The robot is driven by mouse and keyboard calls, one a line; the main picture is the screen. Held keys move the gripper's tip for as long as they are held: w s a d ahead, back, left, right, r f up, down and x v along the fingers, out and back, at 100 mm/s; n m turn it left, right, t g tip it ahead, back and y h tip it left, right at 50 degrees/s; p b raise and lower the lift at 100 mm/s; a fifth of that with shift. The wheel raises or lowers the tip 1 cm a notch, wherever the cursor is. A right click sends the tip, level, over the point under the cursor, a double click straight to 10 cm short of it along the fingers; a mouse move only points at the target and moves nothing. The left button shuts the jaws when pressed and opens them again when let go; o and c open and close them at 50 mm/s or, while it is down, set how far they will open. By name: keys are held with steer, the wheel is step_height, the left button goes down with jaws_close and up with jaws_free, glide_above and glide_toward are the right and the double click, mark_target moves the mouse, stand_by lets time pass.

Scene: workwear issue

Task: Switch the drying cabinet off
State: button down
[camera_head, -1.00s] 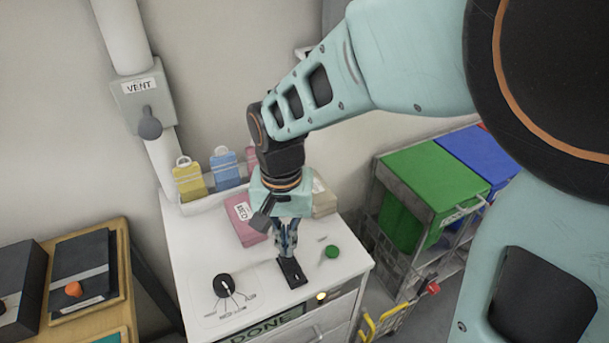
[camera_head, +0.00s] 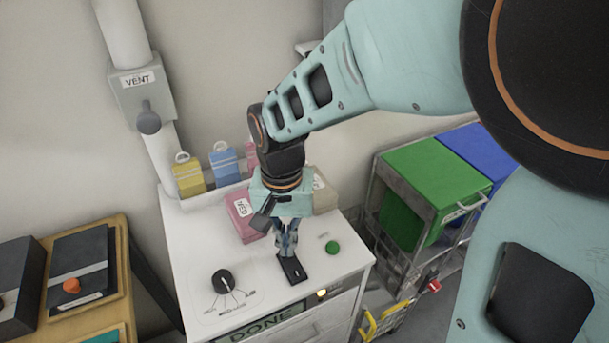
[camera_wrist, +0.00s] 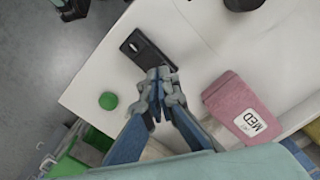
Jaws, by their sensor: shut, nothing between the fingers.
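The drying cabinet (camera_head: 190,250) is a white unit with a sloping view of its top in the head view. On its top are a black dial (camera_head: 222,281), a black switch plate (camera_head: 293,270) and a green button (camera_head: 333,247). Its front has a display reading DONE (camera_head: 265,325) and a small lamp (camera_head: 322,294). My gripper (camera_head: 287,256) is shut and empty, pointing down at the rear end of the switch plate; contact is unclear. In the wrist view my fingertips (camera_wrist: 160,75) are at one end of the switch plate (camera_wrist: 147,50), near the green button (camera_wrist: 108,101).
A pink MED pack (camera_head: 242,214) and a beige pack (camera_head: 325,195) lie behind my gripper. Coloured tagged packs (camera_head: 190,176) stand in a rear tray. A VENT box (camera_head: 143,95) is on the wall pipe. A trolley with green (camera_head: 430,170) and blue bins stands right.

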steer(key=shift+f+b, duration=0.35)
steer(key=shift+f, duration=0.2)
steer(key=shift+r, duration=0.1)
steer(key=shift+r+p, duration=2.8)
steer(key=shift+r, duration=0.7)
